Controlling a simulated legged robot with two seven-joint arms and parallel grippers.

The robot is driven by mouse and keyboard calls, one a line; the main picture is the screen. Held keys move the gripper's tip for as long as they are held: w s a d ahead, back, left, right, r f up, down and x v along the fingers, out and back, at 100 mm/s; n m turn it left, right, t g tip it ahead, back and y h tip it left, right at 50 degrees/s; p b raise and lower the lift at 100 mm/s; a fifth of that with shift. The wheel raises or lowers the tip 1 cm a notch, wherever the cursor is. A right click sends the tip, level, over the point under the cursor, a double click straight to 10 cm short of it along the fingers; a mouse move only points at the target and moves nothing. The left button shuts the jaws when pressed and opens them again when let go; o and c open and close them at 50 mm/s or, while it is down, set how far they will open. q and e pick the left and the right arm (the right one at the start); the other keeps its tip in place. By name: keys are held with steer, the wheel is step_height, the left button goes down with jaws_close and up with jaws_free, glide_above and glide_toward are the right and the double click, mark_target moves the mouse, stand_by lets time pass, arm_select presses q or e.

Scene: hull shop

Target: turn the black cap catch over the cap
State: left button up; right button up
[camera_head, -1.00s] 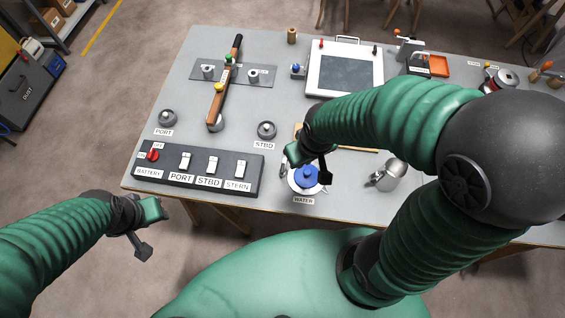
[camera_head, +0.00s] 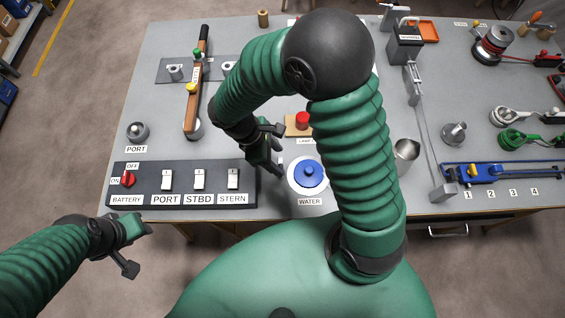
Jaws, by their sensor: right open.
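The blue cap (camera_head: 309,174) sits on a round white base (camera_head: 294,187) above the WATER label. My right gripper (camera_head: 272,158) is open, just left of the cap, pointing down near the table. It looks apart from the cap. I cannot make out the black cap catch; the dark gripper parts cover the area left of the white base. A small pale piece shows beside the gripper there.
The switch panel (camera_head: 215,200) lies left of the cap. A red button on a wooden block (camera_head: 303,121) is behind it. A metal mug (camera_head: 405,150) stands to the right, beyond my right arm. A blue slider rail (camera_head: 520,170) lies farther right.

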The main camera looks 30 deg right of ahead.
mark_target(282, 166)
steer(key=f, duration=0.1)
steer(key=s+a+f, duration=0.1)
steer(key=f, duration=0.1)
steer(key=shift+s+a+f, duration=0.1)
steer(key=shift+s+a, duration=0.05)
steer(key=shift+a, duration=0.1)
steer(key=shift+s, duration=0.2)
steer(key=shift+d+f, duration=0.15)
steer(key=shift+d, duration=0.1)
steer(key=shift+w+d+f, duration=0.15)
steer(key=shift+d, duration=0.25)
steer(key=shift+w+d+f, duration=0.1)
steer(key=shift+d, duration=0.25)
steer(key=shift+c, duration=0.5)
steer(key=shift+d, duration=0.2)
steer(key=shift+c, duration=2.4)
steer(key=shift+s+a+r, duration=0.1)
steer(key=shift+a, duration=0.15)
steer(key=shift+c, duration=1.1)
steer(key=shift+a, duration=0.3)
steer(key=shift+c, duration=1.2)
steer(key=shift+a, duration=0.1)
jaws_close()
arm_select(q)
steer(key=shift+s+a+f, duration=0.1)
steer(key=shift+a+f, duration=0.1)
steer(key=shift+a, duration=0.3)
steer(key=shift+s+a+f, duration=0.1)
steer(key=shift+a+f, duration=0.05)
steer(key=shift+a, duration=0.3)
